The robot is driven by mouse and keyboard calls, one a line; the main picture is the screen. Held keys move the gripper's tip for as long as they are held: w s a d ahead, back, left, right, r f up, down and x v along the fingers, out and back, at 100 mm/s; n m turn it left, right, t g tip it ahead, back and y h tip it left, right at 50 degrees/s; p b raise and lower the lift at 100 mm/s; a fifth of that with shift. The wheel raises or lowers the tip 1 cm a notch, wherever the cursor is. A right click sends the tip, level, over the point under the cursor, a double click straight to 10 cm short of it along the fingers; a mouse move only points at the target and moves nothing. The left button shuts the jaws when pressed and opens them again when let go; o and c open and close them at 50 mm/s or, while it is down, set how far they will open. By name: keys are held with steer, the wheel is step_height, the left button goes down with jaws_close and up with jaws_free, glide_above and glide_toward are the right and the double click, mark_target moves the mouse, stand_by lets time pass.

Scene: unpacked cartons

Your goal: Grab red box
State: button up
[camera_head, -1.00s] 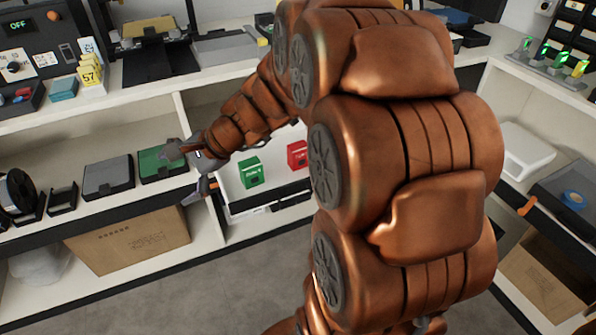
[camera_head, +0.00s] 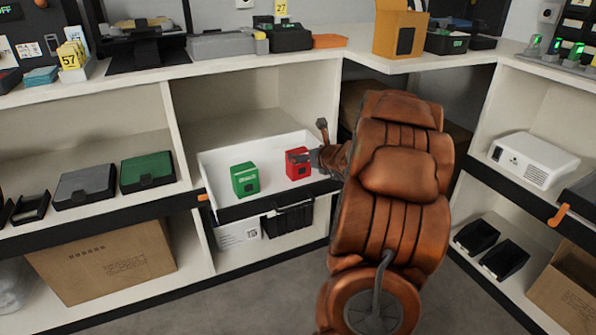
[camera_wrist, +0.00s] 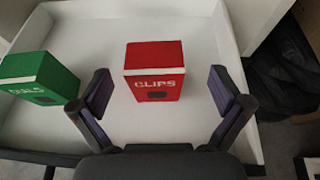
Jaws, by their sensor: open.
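The red box (camera_head: 297,163), lettered "CLIPS" in the wrist view (camera_wrist: 155,72), stands upright in a white tray (camera_head: 222,160) on the middle shelf. My gripper (camera_head: 318,152) is at the tray's right side, close to the red box in the head view. In the wrist view my gripper (camera_wrist: 163,92) is open, with a dark finger on each side of the red box. Gaps show between the fingers and the box, and nothing is held. Part of the gripper is hidden by my arm in the head view.
A green box (camera_head: 245,179) stands left of the red box in the same tray; it also shows in the wrist view (camera_wrist: 38,78). The tray has raised walls. A cardboard carton (camera_head: 105,262) sits on the lower shelf at left. A white device (camera_head: 533,160) stands on the right shelf.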

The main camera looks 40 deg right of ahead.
mark_target(299, 152)
steer(key=shift+x, duration=1.1)
steer(key=shift+w+f+b, duration=0.4)
steer(key=shift+w, duration=0.2)
steer(key=shift+w+f+b, duration=0.35)
steer(key=shift+w, duration=0.25)
steer(key=shift+x, duration=1.2)
steer(key=shift+r, duration=0.15)
steer(key=c, duration=1.2)
